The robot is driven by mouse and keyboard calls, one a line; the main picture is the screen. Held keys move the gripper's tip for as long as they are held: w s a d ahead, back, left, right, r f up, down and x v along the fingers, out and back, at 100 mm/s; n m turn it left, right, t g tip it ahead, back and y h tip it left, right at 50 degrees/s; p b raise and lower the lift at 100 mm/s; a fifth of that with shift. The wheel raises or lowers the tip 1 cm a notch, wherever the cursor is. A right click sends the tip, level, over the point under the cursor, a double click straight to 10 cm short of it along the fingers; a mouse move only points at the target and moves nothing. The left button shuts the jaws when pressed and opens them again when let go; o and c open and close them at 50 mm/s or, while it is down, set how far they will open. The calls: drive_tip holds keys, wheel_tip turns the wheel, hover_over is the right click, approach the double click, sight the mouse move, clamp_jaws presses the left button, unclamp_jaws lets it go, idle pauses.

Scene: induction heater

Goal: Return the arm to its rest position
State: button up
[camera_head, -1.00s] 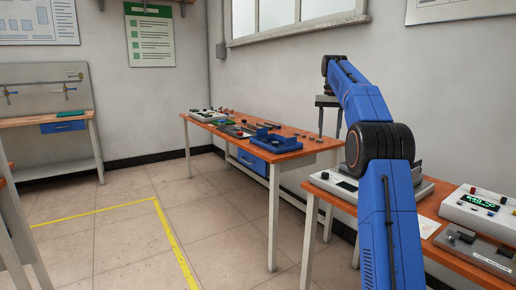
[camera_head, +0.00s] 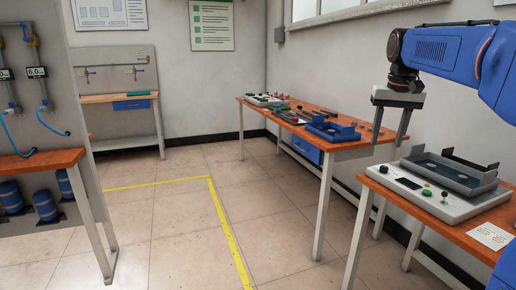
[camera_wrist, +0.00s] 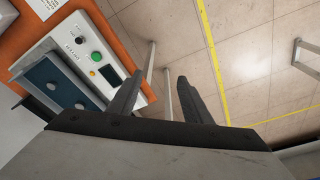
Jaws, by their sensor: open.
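My gripper (camera_head: 390,138) hangs from my blue arm at the right of the head view, fingers pointing down. The two fingers are apart with nothing between them. The gripper is in the air, left of and above the heater unit, near the gap between the two benches. In the wrist view my gripper (camera_wrist: 160,98) shows two dark spread fingers over bare floor. The induction heater unit (camera_head: 408,184), a pale box with knobs and a green button, stands on the near bench. It also shows in the wrist view (camera_wrist: 84,30). A grey open tray (camera_head: 462,178) sits on it.
The near orange bench (camera_head: 388,186) and the farther bench (camera_head: 350,150) with a blue fixture (camera_head: 332,130) stand along the right wall. A panel with gauges and blue cylinders (camera_head: 42,204) is at left. Yellow-lined floor (camera_head: 180,225) is clear between.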

drive_tip(key=s+a+f+n+t, duration=0.1)
drive_tip(key=s+a+f, duration=0.2)
drive_tip(key=s+f, duration=0.5)
drive_tip(key=s+a+f+n+t, duration=0.1)
drive_tip(key=s+a+f, duration=0.2)
drive_tip(key=s+f, duration=0.6)
drive_tip(key=s+a+f, duration=0.3)
drive_tip(key=s+f, duration=0.5)
drive_tip(key=s, duration=0.7)
drive_tip(key=shift+s+f+n+t, duration=0.3)
drive_tip(key=shift+s+n+t, duration=0.1)
drive_tip(key=shift+a, duration=0.1)
